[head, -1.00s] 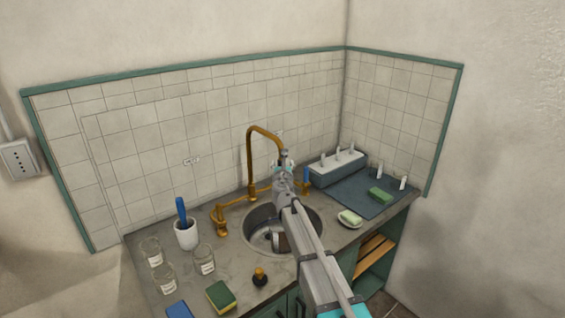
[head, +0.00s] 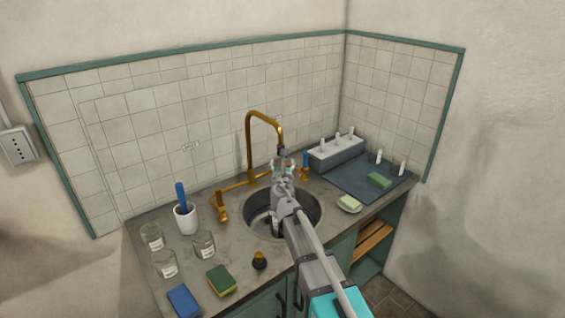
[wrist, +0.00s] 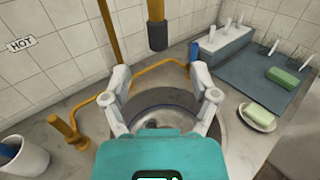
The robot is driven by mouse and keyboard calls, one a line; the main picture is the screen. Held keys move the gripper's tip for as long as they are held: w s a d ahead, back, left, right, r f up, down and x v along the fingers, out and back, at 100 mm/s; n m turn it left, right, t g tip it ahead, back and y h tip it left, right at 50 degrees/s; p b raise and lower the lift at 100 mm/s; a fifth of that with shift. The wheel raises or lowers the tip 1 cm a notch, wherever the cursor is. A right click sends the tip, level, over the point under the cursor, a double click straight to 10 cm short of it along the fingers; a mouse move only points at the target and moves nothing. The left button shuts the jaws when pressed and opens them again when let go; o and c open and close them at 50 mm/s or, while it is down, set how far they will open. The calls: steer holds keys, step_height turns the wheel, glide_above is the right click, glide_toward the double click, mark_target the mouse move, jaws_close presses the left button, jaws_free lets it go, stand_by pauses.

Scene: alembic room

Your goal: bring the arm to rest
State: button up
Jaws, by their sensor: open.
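My gripper (head: 283,168) is over the sink (head: 257,221) in the head view, just below the brass tap (head: 250,150). In the wrist view my gripper (wrist: 166,95) has its two fingers spread wide apart with nothing between them. The tap's dark nozzle (wrist: 157,37) hangs just beyond the fingertips. The round sink bowl (wrist: 165,97) lies below the fingers. My arm hides part of the sink in the head view.
Left counter: a white cup (head: 186,219) with a blue-handled brush, several glass jars (head: 204,245), a green-yellow sponge (head: 221,280), a blue cloth (head: 183,301), a dark stopper (head: 260,261). Right: a soap dish (head: 349,204), a grey mat (head: 350,180) and a rack (head: 336,153).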

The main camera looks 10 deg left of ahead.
steer(key=s+d+f+m+g+h, duration=0.2)
steer(key=d+f+m+h, duration=0.15)
steer(key=d+m, duration=0.6)
steer(key=s+d+f+m+g+h, duration=0.25)
steer(key=d+m+h, duration=0.25)
steer(key=d+m, duration=0.45)
steer(key=s+d+f+m+g, duration=0.6)
steer(key=s+d+f+m, duration=0.15)
steer(key=d, duration=0.35)
steer(key=s+d+f+m+g+y, duration=0.1)
steer(key=s+f+m+g+y, duration=0.1)
steer(key=s+m, duration=0.3)
steer(key=s+f+m+g+y, duration=0.3)
steer(key=s+m+g, duration=0.2)
steer(key=s, duration=0.6)
steer(key=shift+s+d+m, duration=0.25)
steer(key=shift+d+m, duration=0.1)
steer(key=shift+m, duration=0.4)
